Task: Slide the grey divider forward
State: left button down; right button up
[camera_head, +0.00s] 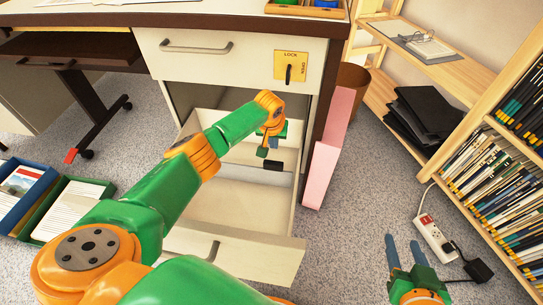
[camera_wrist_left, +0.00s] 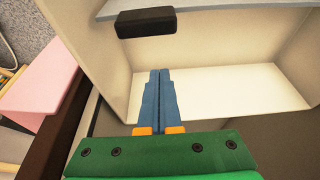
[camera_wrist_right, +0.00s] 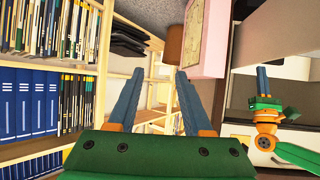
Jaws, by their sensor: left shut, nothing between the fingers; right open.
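The grey divider (camera_head: 245,153) stands across the inside of the open lower drawer (camera_head: 225,205). A black grip block sits on its upper edge, right of centre; the block also shows at the top of the left wrist view, where the divider (camera_wrist_left: 220,11) is a grey strip. My left gripper (camera_head: 264,152) is over the drawer, close to the block. Its fingers (camera_wrist_left: 160,75) are shut and empty, and a gap shows between them and the block. My arm hides part of the drawer and divider. My right gripper (camera_head: 405,250) is open and empty over the floor at the right.
A pink box (camera_head: 327,150) stands right of the desk. A bookshelf (camera_head: 490,120) and a power strip (camera_head: 436,237) are further right. Document trays (camera_head: 70,205) lie at left.

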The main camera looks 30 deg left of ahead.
notch_tip(320, 180, up, 7)
jog(key=w+a+t+y+b, duration=0.1)
jog(key=w+a+t, duration=0.1)
jog(key=w+t, duration=0.15)
pick_arm(q)
jog(key=s, duration=0.2)
jog(key=s+d+f+p, duration=0.1)
jog(key=shift+s+f, duration=0.1)
jog(key=shift+s, duration=0.1)
pick_arm(e)
jog(key=s+d+f+g+h, duration=0.1)
jog(key=s+d+f+g, duration=0.1)
jog(key=f, duration=0.4)
jog(key=shift+s+f+g, duration=0.25)
jog(key=shift+s+g, duration=0.35)
jog(key=shift+g, duration=0.05)
